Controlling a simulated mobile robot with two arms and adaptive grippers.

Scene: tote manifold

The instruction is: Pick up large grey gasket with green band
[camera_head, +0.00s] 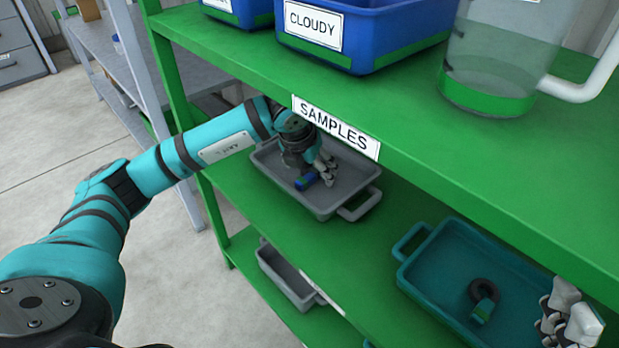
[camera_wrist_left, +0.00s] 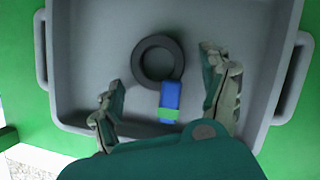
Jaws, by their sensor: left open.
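A dark grey ring gasket (camera_wrist_left: 158,60) lies in a grey tote (camera_head: 330,208) on the middle shelf. A blue tag with a green band (camera_wrist_left: 170,100) is attached to the ring's lower side; the tag also shows in the head view (camera_head: 306,181). My left gripper (camera_head: 325,168) is over this tote. In the left wrist view its open fingers (camera_wrist_left: 163,75) stand on either side of the ring and tag, with nothing held. Whether they touch the tote floor is unclear. My right gripper (camera_head: 572,318) is partly visible at the lower right, beside a teal tote.
The teal tote (camera_head: 412,258) holds another dark ring (camera_head: 484,289) with a green-banded tag. The green upper shelf (camera_head: 400,120) with a SAMPLES label (camera_head: 336,128) overhangs the grey tote closely. Blue bins (camera_head: 385,25) and a clear jug (camera_head: 500,50) stand on top.

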